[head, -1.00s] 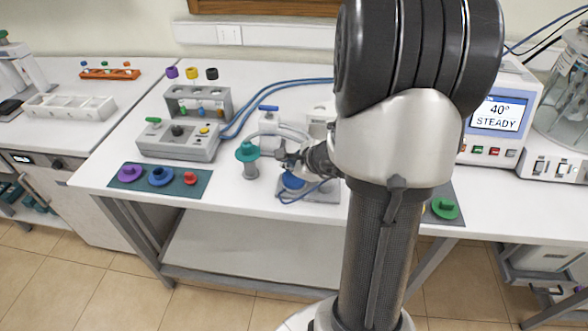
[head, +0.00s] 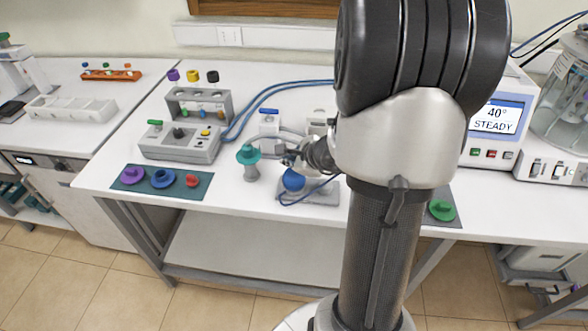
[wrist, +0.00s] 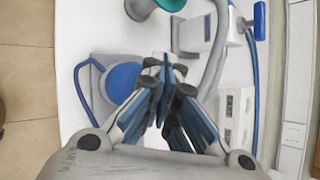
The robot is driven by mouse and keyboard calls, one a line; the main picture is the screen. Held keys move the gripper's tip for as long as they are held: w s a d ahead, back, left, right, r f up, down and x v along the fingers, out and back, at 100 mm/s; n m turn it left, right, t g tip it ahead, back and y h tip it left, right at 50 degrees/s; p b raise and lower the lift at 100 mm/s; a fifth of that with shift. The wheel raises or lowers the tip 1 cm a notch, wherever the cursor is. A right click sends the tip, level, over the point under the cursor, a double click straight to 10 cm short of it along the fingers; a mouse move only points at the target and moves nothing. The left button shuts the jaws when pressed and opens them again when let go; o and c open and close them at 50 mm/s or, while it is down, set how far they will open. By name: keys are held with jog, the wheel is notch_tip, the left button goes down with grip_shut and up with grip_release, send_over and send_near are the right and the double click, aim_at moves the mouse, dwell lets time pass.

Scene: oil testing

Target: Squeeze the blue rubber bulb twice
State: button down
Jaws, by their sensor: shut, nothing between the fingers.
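The blue rubber bulb (head: 293,180) sits on a small grey base (head: 322,194) near the front edge of the table, with a thin blue tube curling from it. In the wrist view the bulb (wrist: 122,80) lies just left of my fingers, partly covered by them. My gripper (head: 288,152) is just above and behind the bulb in the head view. In the wrist view my gripper (wrist: 168,78) has its blue-padded fingers together with nothing between them. Whether a finger touches the bulb I cannot tell.
A teal-topped grey piece (head: 248,156) stands close left of the bulb, with a pale curved hose near my gripper. A white unit with a blue lever (head: 269,118) is behind. A dark green mat (head: 149,190) with coloured knobs lies left.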

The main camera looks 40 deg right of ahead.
aim_at(291, 173)
notch_tip(291, 173, up, 5)
jog(key=p, duration=0.4)
jog(key=shift+a, duration=0.1)
dwell(0.9)
